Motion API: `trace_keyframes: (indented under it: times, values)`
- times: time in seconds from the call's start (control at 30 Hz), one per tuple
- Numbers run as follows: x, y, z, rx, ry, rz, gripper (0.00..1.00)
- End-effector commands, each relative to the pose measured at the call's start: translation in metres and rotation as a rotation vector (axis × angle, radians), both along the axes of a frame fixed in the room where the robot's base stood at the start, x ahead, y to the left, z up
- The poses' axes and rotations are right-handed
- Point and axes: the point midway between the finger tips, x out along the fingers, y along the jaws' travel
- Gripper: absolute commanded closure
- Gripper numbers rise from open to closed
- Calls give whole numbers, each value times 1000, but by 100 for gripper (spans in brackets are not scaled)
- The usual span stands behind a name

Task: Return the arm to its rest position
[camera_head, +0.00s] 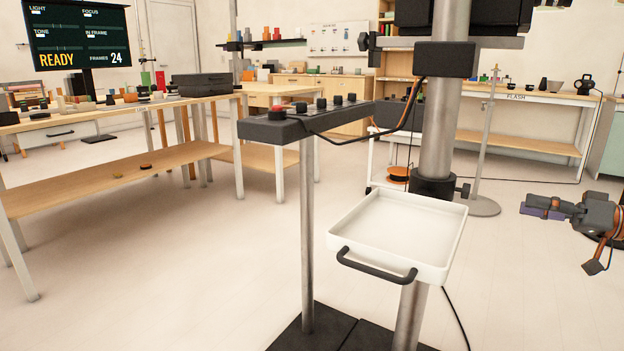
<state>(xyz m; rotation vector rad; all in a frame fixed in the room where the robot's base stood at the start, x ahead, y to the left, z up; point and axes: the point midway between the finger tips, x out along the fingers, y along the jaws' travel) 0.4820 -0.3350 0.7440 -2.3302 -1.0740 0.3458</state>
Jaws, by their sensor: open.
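My gripper (562,236) is at the right edge of the head view, held in the air over the pale floor. One dark finger with a purple pad points left, and a second dark part hangs lower down. The jaws are apart and nothing shows between them. The rest of my arm is mostly cut off by the right edge of the picture.
A white tray (456,240) with a dark handle and a control bar (300,122) with several knobs stand left of my gripper. A wooden table (110,118) with small props is at the left. A bench (530,97) marked FLASH stands behind.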

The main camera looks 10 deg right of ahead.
Motion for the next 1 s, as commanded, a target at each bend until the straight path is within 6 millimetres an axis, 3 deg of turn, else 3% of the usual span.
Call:
trace_keyframes:
  times: [0.17,0.47,0.7,1.0]
  values:
    - [15,49,43,13,78,81,42]
    - [27,170,105,-9,323,244,42]
    - [11,259,140,-90,525,333,42]
    - [-36,345,168,-245,770,384,42]
